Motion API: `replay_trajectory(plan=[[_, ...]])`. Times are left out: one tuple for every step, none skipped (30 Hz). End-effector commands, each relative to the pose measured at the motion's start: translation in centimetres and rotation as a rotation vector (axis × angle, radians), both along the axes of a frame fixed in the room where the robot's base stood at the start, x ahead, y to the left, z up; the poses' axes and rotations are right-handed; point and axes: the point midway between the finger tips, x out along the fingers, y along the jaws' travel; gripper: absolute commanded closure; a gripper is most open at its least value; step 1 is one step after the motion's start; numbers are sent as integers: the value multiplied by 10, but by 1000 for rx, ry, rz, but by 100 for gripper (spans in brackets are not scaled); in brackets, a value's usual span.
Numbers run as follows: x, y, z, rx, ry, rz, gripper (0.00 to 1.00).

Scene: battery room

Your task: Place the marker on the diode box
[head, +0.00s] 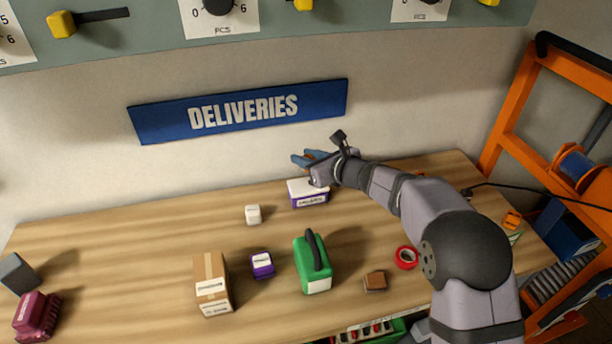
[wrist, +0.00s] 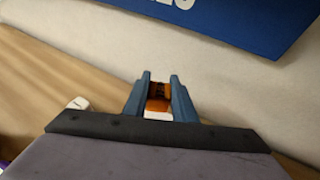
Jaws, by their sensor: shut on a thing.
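My gripper (head: 304,160) is shut on a small orange and white thing, which I take to be the marker (wrist: 158,105). In the wrist view it sits between the two blue fingers; most of it is hidden in the head view. A box with a white top and purple sides (head: 309,199) stands at the back of the table, just below my gripper and partly covered by it. A smaller purple box with a white label (head: 262,265) stands nearer the front. The labels are too small to read surely, so I cannot tell which is the diode box.
A white cube (head: 253,214), a cardboard box (head: 211,285), a green case with a dark handle (head: 312,268), a brown block (head: 375,281) and red tape (head: 406,257) stand on the table (head: 130,235). The wall with a blue sign (head: 240,110) is close behind my gripper.

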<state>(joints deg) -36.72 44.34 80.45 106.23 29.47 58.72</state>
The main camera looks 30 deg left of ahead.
Motion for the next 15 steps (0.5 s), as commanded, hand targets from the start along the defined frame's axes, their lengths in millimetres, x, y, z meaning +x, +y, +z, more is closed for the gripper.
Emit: replay_trajectory(plan=[[0,0,-8,0,2,-1,97],[0,0,-11,-1,0,0,97],[0,0,-13,0,1,0,97],[0,0,-15,0,0,0,97],[0,0,-16,1,-1,0,97],[0,0,-17,1,-1,0,97],[0,0,-18,1,-1,0,97],[0,0,-18,1,-1,0,97],[0,0,-18,1,-1,0,97],[0,0,-19,1,-1,0,97],[0,0,-20,1,-1,0,97],[0,0,-23,0,0,0,97],[0,0,-27,-1,0,0,97],[0,0,-30,-1,2,0,97],[0,0,-35,-1,1,0,97]])
